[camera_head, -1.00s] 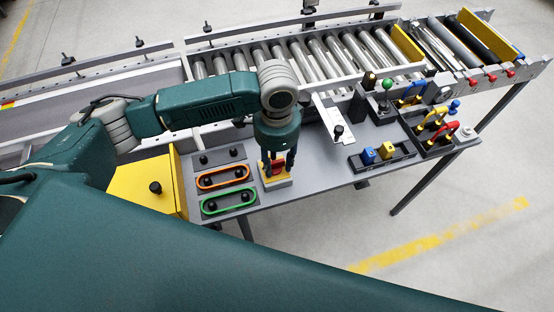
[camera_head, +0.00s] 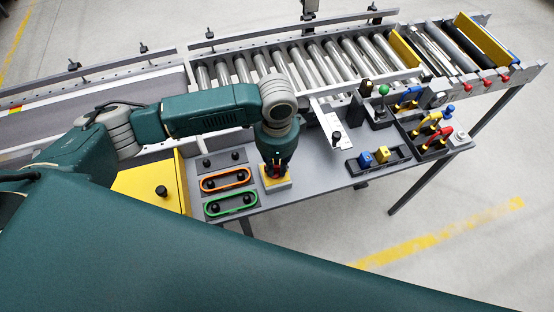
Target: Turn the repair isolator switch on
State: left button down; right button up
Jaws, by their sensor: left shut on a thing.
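The repair isolator switch (camera_head: 276,186) is a small yellow box with a red knob, on the grey bench right of the orange and green loops. My left gripper (camera_head: 275,168) points straight down over it. Its dark fingers are shut on the red knob, which they mostly hide. I cannot read which way the knob points. My right gripper is not in view.
Left of the switch are an orange loop (camera_head: 226,180), a green loop (camera_head: 231,203) and a yellow box (camera_head: 148,190). To the right are blue and yellow blocks in a black holder (camera_head: 385,161) and colored-handled tools. A roller conveyor (camera_head: 310,62) runs behind.

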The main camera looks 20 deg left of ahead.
pick_arm(q)
jog(key=m+p, duration=0.3)
jog(key=shift+r+m, duration=0.3)
jog(key=m+p, duration=0.1)
jog(key=m, duration=0.1)
jog(key=m+p, duration=0.2)
jog(key=shift+s+a+m, duration=0.15)
jog(key=shift+m, duration=0.15)
jog(key=m+p, duration=0.1)
jog(key=m, duration=0.2)
jog(key=shift+a+f, duration=0.1)
jog(key=shift+a+m+p, duration=0.1)
jog(key=shift+m+p, duration=0.45)
jog(key=shift+m, duration=1.15)
jog(key=shift+f, duration=0.1)
jog(key=c, duration=1.7)
grip_release()
jog(key=shift+o, duration=0.2)
